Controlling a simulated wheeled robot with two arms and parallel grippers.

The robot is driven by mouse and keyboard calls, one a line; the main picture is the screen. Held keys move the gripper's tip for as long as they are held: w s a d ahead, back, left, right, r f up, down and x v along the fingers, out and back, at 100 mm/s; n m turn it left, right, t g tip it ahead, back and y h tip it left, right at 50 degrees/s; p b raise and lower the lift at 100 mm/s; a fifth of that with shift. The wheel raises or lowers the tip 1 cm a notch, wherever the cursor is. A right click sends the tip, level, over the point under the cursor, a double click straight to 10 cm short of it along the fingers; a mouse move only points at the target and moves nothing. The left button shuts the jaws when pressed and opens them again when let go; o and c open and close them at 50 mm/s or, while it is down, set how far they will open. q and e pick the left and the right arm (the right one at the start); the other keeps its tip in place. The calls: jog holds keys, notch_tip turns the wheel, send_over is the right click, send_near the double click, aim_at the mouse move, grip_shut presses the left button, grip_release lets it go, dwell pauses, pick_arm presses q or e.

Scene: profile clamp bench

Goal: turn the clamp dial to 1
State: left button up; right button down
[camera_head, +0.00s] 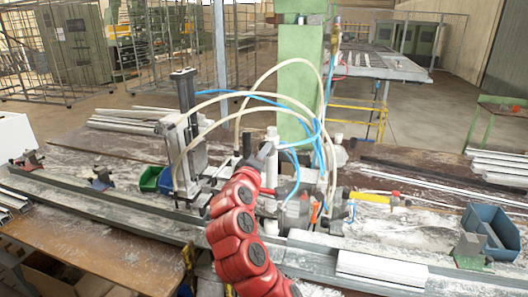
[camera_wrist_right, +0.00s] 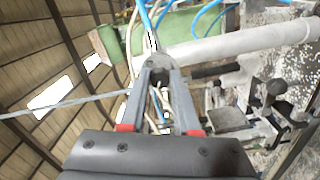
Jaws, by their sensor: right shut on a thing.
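The clamp assembly (camera_head: 298,208), with grey and white cylinders and hoses, stands on the bench in the middle of the head view. My red right arm reaches up to it from the bottom, and the arm hides part of it. In the right wrist view my right gripper (camera_wrist_right: 156,72) has its two grey fingers converging on a small rounded grey part, seemingly the clamp dial (camera_wrist_right: 153,62). The gripper is shut on it. The dial's marks and setting cannot be read. My left gripper is not in view.
Blue and clear hoses arch over the clamp beside a green column (camera_head: 300,85). A long metal rail (camera_head: 90,203) crosses the bench. A blue-grey bin (camera_head: 490,230) stands at right, a green bin (camera_head: 150,178) at left. White profiles (camera_head: 382,268) lie in front.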

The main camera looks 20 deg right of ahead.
dwell(0.4)
jog(key=c, duration=0.6)
grip_release()
jog(key=shift+b+v, duration=3.35)
jog(key=shift+v, duration=5.4)
jog(key=shift+w, duration=0.1)
